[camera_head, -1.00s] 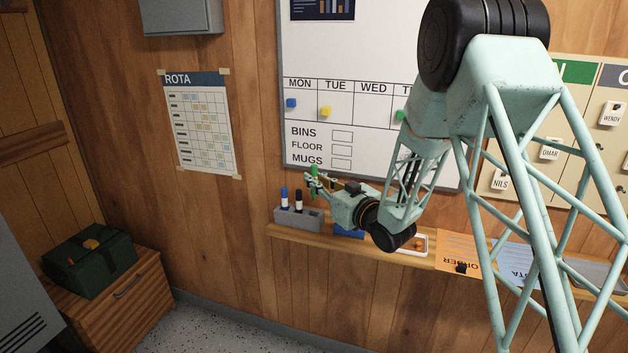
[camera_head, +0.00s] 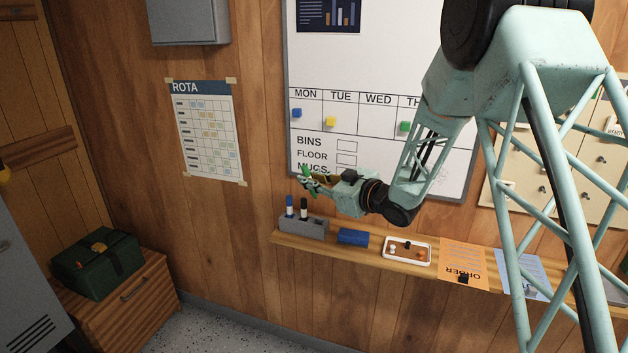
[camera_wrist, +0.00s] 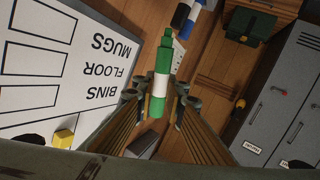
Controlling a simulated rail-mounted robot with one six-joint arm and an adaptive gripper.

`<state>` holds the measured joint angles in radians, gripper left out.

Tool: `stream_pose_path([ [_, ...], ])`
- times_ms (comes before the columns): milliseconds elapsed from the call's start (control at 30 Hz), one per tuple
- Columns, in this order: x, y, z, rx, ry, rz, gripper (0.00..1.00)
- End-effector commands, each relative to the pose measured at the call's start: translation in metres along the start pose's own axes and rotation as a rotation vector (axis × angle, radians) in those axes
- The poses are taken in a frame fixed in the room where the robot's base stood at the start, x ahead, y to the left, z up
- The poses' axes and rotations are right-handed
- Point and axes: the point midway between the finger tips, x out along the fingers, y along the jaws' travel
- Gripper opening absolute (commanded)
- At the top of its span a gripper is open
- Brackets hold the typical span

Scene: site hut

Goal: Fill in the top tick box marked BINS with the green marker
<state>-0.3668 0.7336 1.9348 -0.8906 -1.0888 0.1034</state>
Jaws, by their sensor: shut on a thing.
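The green marker (camera_wrist: 159,82), with a white band, is held between the two fingers of my gripper (camera_wrist: 157,97). In the head view the marker (camera_head: 309,180) is tilted, in front of the whiteboard's lower left edge, above the ledge. Whether its tip is capped or touches the board I cannot tell. The whiteboard (camera_head: 400,55) has a BINS row with a top tick box (camera_head: 347,146), which looks empty. This box also shows in the wrist view (camera_wrist: 27,95), left of the upside-down word BINS. My gripper partly covers the MUGS row.
The ledge (camera_head: 370,254) below carries a grey holder (camera_head: 312,229) with a blue-capped and a black-capped marker, a blue block (camera_head: 353,236), a white tray (camera_head: 407,250) and paper sheets. Coloured magnets sit on the board. The ROTA poster (camera_head: 208,130) hangs left, with clear wall between.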

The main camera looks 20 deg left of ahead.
Motion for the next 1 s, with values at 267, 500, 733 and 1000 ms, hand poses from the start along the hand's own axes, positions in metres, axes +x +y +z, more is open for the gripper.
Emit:
stream_pose_path([
  [267,-0.004,-0.005,-0.030,-0.244,-0.081,-0.124,0.04],
  [500,-0.013,-0.007,-0.048,-0.499,-0.138,-0.229,0.04],
  [733,-0.027,0.001,-0.064,-0.772,-0.168,-0.321,0.04],
  [1000,-0.044,0.019,-0.076,-1.008,-0.163,-0.388,0.04],
])
